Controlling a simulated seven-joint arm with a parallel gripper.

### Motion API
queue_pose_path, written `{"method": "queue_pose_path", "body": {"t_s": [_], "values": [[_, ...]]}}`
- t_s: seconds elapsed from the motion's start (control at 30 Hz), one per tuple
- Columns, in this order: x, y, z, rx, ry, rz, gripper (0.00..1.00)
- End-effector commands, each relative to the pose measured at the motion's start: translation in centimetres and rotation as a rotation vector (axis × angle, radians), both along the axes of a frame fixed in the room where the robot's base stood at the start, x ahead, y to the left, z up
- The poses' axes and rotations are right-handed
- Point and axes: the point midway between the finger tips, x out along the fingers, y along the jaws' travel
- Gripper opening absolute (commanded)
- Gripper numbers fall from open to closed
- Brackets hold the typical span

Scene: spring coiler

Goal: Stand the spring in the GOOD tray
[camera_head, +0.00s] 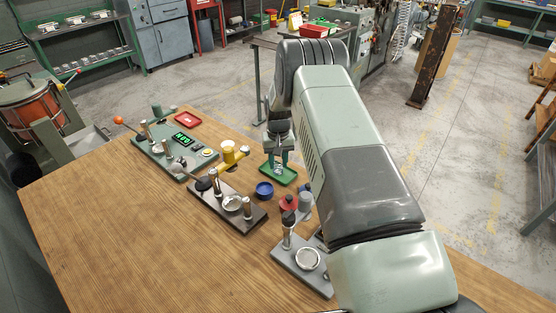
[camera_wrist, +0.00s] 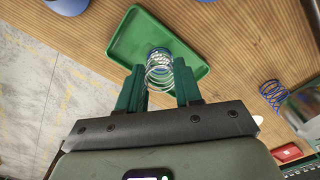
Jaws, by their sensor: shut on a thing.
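The spring (camera_wrist: 159,74), a silvery wire coil, is between the two green fingers of my gripper (camera_wrist: 159,90) in the wrist view. My gripper is shut on it, and its coil points away from the wrist toward the tray floor. A green tray (camera_wrist: 187,48) lies directly beyond the spring; I cannot read a GOOD label on it. In the head view my gripper (camera_head: 278,163) is low over the green tray (camera_head: 285,180). The spring's far end is over the tray floor; I cannot tell whether it touches.
A blue coil (camera_wrist: 272,93) is on the wood to the right in the wrist view. In the head view a blue bowl (camera_head: 264,190) and a red-topped item (camera_head: 288,203) stand near the tray. A dark fixture (camera_head: 228,207) is to the left. A red tray (camera_head: 187,118) lies farther back.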

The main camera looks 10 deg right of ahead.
Motion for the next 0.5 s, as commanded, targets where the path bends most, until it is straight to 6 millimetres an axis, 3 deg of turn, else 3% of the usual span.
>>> {"method": "queue_pose_path", "body": {"t_s": [0.1,0.13,0.3,0.5], "values": [[0.01,0.0,0.01,0.0,-0.001,0.0,0.17],[0.01,0.0,0.01,0.0,0.0,0.0,0.37],[0.0,0.0,0.02,0.0,0.0,0.0,0.63],[0.0,0.0,0.02,0.0,0.0,0.0,0.64]]}}
